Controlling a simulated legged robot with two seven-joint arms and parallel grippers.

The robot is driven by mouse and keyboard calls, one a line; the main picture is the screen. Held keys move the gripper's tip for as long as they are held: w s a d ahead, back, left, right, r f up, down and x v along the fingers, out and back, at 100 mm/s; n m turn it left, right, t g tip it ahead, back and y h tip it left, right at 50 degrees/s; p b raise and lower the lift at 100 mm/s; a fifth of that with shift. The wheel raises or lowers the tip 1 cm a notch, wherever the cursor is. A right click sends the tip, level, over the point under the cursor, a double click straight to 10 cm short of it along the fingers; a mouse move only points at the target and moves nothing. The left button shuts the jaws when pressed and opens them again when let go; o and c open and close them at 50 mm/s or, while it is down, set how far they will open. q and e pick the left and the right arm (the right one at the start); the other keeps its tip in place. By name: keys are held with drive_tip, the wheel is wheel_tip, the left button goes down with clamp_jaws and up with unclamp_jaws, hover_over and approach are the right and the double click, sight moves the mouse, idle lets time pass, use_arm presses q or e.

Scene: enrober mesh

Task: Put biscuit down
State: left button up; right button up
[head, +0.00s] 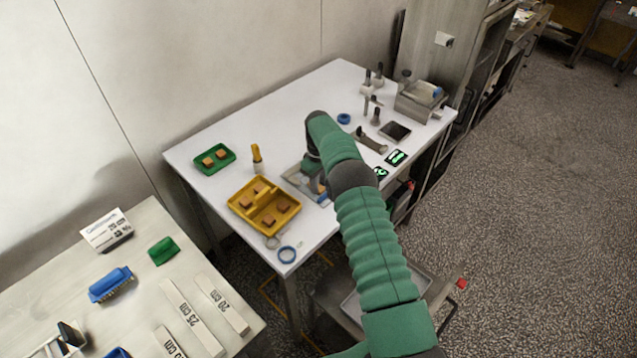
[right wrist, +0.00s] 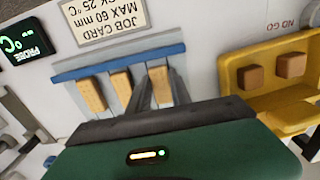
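My right gripper (right wrist: 160,82) points down at a pale tray with a blue edge (right wrist: 115,66). Its dark fingers stand on both sides of a tan biscuit (right wrist: 159,86) and appear to touch it. This biscuit is in line with two other biscuits (right wrist: 93,95) (right wrist: 121,86) on the tray; I cannot tell whether it rests there or hangs just above. In the head view my right arm hides most of the tray (head: 292,176) and the gripper's fingertips. My left gripper is not in view.
A yellow tray (head: 239,204) with several brown pieces stands beside the blue-edged tray. A job card (right wrist: 108,18) and a lit probe display (right wrist: 22,42) lie beyond.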

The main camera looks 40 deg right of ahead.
drive_tip(key=o, duration=0.4)
drive_tip(key=shift+d, duration=0.1)
